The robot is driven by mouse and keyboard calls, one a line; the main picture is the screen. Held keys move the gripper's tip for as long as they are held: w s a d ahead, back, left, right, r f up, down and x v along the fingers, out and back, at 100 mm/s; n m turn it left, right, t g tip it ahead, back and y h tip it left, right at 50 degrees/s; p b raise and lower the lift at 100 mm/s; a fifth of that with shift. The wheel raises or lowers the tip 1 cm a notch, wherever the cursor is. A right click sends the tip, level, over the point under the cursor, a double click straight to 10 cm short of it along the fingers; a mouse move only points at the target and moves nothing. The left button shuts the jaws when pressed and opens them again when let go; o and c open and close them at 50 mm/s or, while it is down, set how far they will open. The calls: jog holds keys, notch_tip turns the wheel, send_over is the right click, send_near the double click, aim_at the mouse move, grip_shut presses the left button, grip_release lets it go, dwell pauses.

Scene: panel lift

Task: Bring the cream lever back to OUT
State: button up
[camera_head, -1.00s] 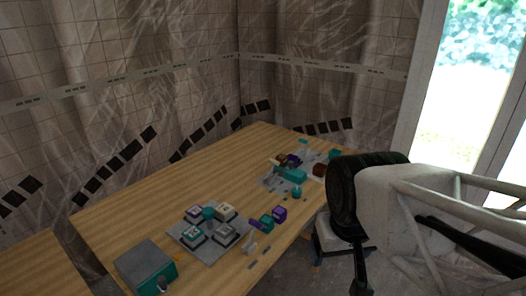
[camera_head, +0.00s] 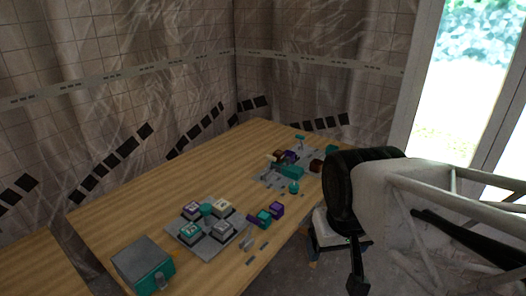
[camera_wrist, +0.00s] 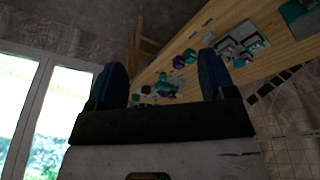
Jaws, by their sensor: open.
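A small cream piece (camera_head: 270,157) shows at the left edge of the far grey panel (camera_head: 268,180) in the head view. It may be the cream lever; it is too small to tell which way it points, and no OUT mark is readable. My gripper (camera_wrist: 160,80) is open and empty in the wrist view, its two dark blue fingers wide apart. The far panel's parts show small between the fingers, well beyond them. In the head view my arm is at the right, off the table edge, apart from the panel.
The wooden table (camera_head: 130,210) holds a nearer grey panel (camera_head: 212,243) with several button blocks, and a grey and teal box (camera_head: 143,262). Teal (camera_head: 263,217) and purple (camera_head: 277,209) blocks lie between the panels. The table's left part is clear.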

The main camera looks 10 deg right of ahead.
jog(key=shift+w+r, duration=0.1)
dwell(0.6)
jog(key=w+r+m, duration=0.1)
jog(key=w+r, duration=0.1)
jog(key=w, duration=0.7)
jog(key=w+r+m, duration=0.1)
jog(key=w+r, duration=0.2)
jog(key=w, duration=0.6)
jog(key=m+g, duration=0.3)
jog(key=m, duration=0.4)
send_over(272, 160)
jog(key=w, duration=0.2)
jog(key=f, duration=2.3)
jog(key=shift+s+d, duration=0.15)
jog(key=shift+d, duration=0.05)
jog(key=shift+w+f, duration=0.15)
jog(key=shift+w, duration=0.05)
jog(key=shift+f, duration=0.15)
jog(key=shift+f, duration=3.75)
